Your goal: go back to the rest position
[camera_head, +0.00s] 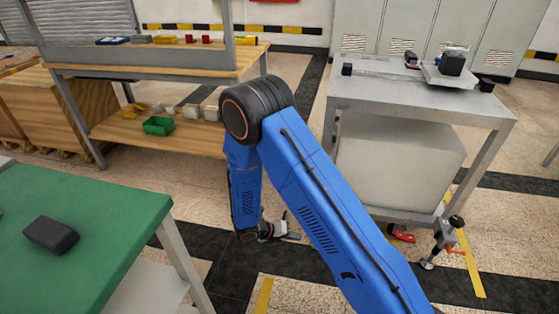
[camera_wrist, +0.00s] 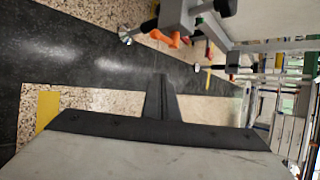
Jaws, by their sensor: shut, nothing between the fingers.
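My blue arm reaches out over the floor between the tables in the head view, bent at the elbow with its forearm hanging down. My gripper (camera_head: 286,230) is small in that view, low above the floor and apart from the tables. In the wrist view my gripper (camera_wrist: 162,98) shows its dark fingers together, with nothing between them. The floor lies behind the fingers.
A green-topped table (camera_head: 95,215) with a black block (camera_head: 51,235) stands at left. A wooden workbench (camera_head: 200,138) holds a green bin (camera_head: 158,126).

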